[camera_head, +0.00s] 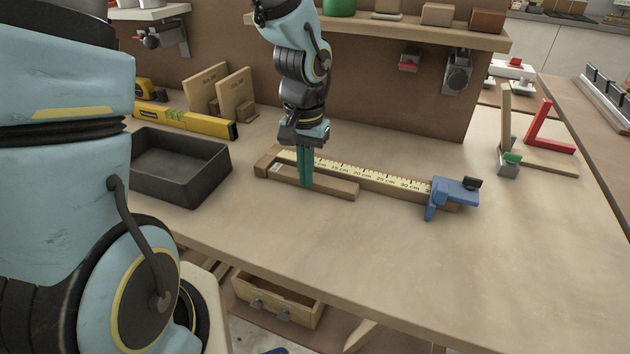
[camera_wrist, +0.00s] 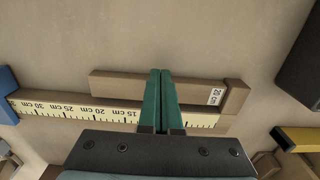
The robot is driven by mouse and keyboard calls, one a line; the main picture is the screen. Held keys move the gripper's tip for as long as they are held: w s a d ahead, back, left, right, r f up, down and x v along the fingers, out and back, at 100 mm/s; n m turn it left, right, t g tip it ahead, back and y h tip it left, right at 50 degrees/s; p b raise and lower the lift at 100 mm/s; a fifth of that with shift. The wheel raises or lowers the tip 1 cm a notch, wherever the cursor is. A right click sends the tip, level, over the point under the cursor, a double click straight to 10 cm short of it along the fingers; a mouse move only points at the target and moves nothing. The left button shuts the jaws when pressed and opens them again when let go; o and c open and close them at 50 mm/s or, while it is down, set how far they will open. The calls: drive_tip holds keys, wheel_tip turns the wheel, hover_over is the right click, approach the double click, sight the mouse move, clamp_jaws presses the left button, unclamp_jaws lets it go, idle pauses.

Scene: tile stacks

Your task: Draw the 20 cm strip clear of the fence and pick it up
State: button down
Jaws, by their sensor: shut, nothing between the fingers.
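The 20 cm strip (camera_head: 335,187) is a flat brown wooden bar lying along the near side of the fence (camera_head: 385,184), which carries a yellow centimetre scale. In the wrist view the strip (camera_wrist: 115,84) has a white "20 cm" label by the end block (camera_wrist: 235,97), and the fence (camera_wrist: 70,108) runs parallel beside it. I cannot tell whether strip and fence touch. My gripper (camera_head: 305,186) points down with its green fingers shut and empty. In the wrist view the fingertips (camera_wrist: 161,71) overlap the strip and hide part of it; contact is unclear.
A blue clamp (camera_head: 450,194) sits at the fence's right end. A black tray (camera_head: 215,170) stands to the left, with a yellow level (camera_head: 190,120) behind it. A red square (camera_head: 545,128) stands at the right. The bench in front of the strip is clear.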

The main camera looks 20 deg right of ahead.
drive_tip(key=shift+s+a, duration=0.25)
drive_tip(key=shift+s, duration=0.05)
drive_tip(key=shift+s+a, duration=0.15)
drive_tip(key=shift+s+a, duration=0.5)
drive_tip(key=shift+s, duration=0.1)
drive_tip(key=shift+r, duration=0.1)
wheel_tip(320, 180, up, 6)
drive_tip(key=p, duration=0.5)
drive_tip(key=shift+p, duration=0.3)
idle(0.3)
